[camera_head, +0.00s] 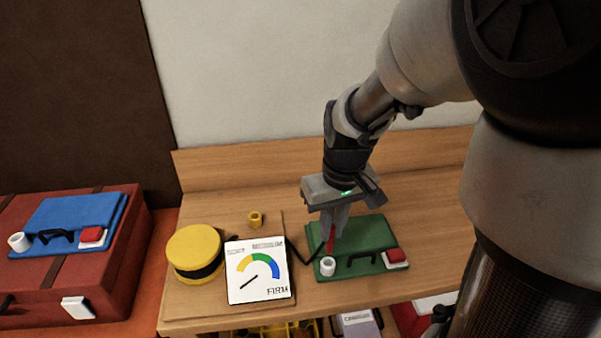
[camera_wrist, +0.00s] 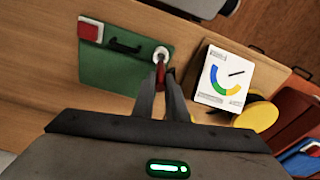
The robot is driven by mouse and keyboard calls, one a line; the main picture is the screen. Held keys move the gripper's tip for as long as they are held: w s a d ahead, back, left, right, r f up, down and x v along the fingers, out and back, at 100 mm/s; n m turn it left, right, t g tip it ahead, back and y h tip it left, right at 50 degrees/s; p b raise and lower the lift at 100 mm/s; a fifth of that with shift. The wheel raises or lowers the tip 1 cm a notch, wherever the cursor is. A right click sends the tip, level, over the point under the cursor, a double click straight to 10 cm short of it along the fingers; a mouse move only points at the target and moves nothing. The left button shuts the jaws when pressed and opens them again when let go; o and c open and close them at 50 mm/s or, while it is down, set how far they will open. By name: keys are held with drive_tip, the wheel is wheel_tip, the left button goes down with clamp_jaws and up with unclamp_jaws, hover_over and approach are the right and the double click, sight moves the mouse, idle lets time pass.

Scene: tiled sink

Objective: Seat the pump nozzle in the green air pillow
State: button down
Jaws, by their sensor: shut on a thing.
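The green air pillow (camera_head: 360,236) lies flat on the wooden bench, with a white round valve (camera_head: 327,266) at its front left corner, a black handle and a red-and-white block. My gripper (camera_head: 331,232) is shut on the red pump nozzle (camera_head: 331,243) and points down above the valve. In the wrist view the nozzle (camera_wrist: 159,74) overlaps the edge of the valve (camera_wrist: 161,53). I cannot tell whether its tip is in the opening or just above it. A black hose (camera_head: 305,250) runs left from the nozzle.
The yellow pump (camera_head: 194,252) and a white gauge panel (camera_head: 257,272) marked FIRM stand left of the pillow. A small yellow holder (camera_head: 255,219) is behind them. A blue pillow (camera_head: 75,215) lies on a red suitcase (camera_head: 95,270) at far left. Bench right of the green pillow is clear.

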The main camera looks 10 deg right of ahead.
sight(329, 252)
drive_tip(key=shift+f+b, duration=0.55)
drive_tip(key=shift+f, duration=2.6)
drive_tip(key=shift+f, duration=0.15)
drive_tip(key=c, duration=1.8)
unclamp_jaws()
drive_tip(key=shift+o, duration=0.2)
